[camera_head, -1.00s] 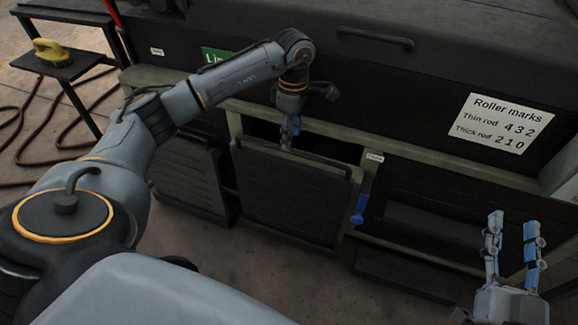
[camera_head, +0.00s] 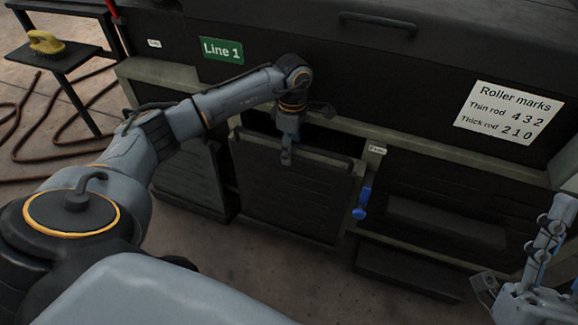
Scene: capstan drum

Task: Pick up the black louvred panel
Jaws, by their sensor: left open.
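The black louvred panel (camera_head: 290,196) leans in the middle opening of the dark machine, tilted out at its top, with a bar handle (camera_head: 322,156) along its upper edge. My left gripper (camera_head: 287,158) is open and points down at the panel's top edge, over the handle's left part. Its fingers overlap the handle in the picture; I cannot tell whether they touch it. My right gripper (camera_head: 548,243) is at the lower right, away from the panel and partly cut off by the frame. Its fingers overlap, so its opening does not show clearly.
A similar dark louvred panel (camera_head: 188,183) stands to the left. A blue-handled tool (camera_head: 362,203) hangs just right of the middle panel. A dark step (camera_head: 405,272) juts out at the lower right. A side table (camera_head: 62,60) carries a yellow brush (camera_head: 46,43).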

